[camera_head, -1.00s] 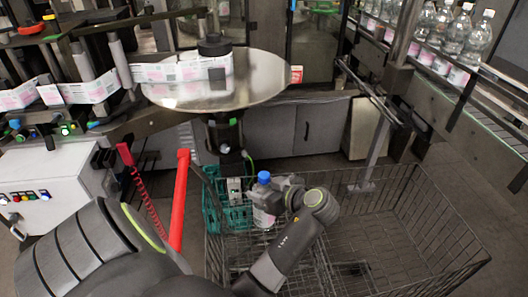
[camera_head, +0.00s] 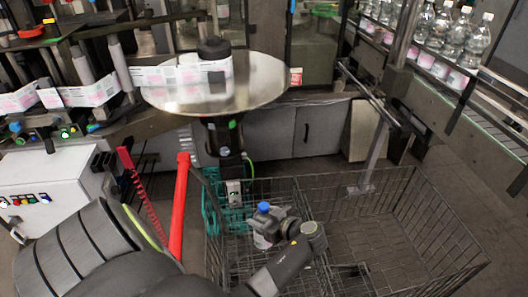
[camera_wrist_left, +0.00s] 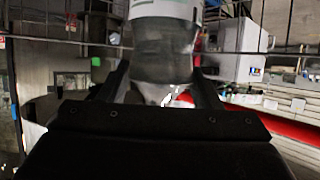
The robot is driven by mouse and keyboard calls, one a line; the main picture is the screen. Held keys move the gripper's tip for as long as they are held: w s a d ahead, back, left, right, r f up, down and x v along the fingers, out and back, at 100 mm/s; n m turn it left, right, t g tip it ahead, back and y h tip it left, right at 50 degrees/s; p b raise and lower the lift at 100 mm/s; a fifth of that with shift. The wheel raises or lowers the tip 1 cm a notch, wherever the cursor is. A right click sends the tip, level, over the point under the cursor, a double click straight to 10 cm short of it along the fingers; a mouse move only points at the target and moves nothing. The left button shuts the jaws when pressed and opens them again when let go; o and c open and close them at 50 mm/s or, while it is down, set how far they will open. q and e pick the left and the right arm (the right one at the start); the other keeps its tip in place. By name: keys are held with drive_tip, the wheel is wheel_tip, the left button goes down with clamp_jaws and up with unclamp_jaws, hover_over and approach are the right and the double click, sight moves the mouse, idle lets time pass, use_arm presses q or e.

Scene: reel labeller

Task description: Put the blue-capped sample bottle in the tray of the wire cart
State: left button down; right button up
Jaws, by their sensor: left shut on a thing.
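The sample bottle with a blue cap (camera_head: 264,207) is upright in my left gripper (camera_head: 268,224), low over the left part of the wire cart (camera_head: 400,262). In the left wrist view the bottle's body (camera_wrist_left: 163,48) stands between the two fingers, and its cap is out of that view. A teal basket (camera_head: 211,205) sits at the cart's left end, just left of the bottle. I cannot tell whether the bottle's base touches anything. The tray surface under it is mostly hidden by my arm. My right gripper is not in view.
A round metal turntable (camera_head: 260,85) with a labelled reel stands behind the cart. A red bar (camera_head: 180,205) rises left of the cart. Clear bottles (camera_head: 440,40) line a conveyor at the upper right. The cart's right part looks empty.

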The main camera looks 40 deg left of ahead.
use_arm(q)
drive_tip(key=shift+f, duration=0.1)
drive_tip(key=shift+c, duration=2.2)
unclamp_jaws()
drive_tip(key=shift+f, duration=0.1)
drive_tip(key=p+v, duration=0.1)
drive_tip(key=v, duration=0.6)
drive_tip(key=shift+d, duration=0.3)
drive_tip(key=shift+s, duration=0.1)
